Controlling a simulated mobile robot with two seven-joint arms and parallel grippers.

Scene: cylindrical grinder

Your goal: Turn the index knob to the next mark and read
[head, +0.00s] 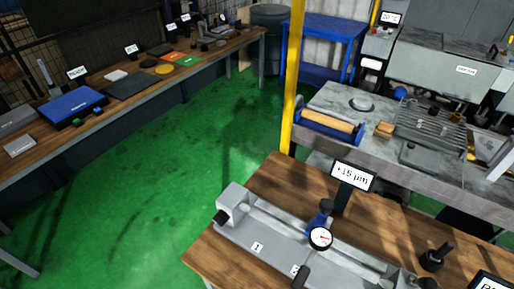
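A grey bench fixture (262,240) lies on the near wooden table, with a block at its left end. A small black knob (221,216) sticks out of that block; I cannot tell whether it is the index knob. A white label marked 1 (257,247) is on the fixture's front, and a second label is partly hidden by a black handle-like part (301,277). A round dial gauge (320,238) with a white face stands in a blue holder at the fixture's middle; its needle is too small to read. A display (352,176) behind it shows +15 µm. Neither gripper is in view.
A black upright part (434,259) stands on the table's right, beside a partly cut-off sign (490,282). A yellow post (293,80) rises behind the table. A grey machine bed (350,100) lies beyond it. Green floor (165,165) is clear towards the left workbench (140,90).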

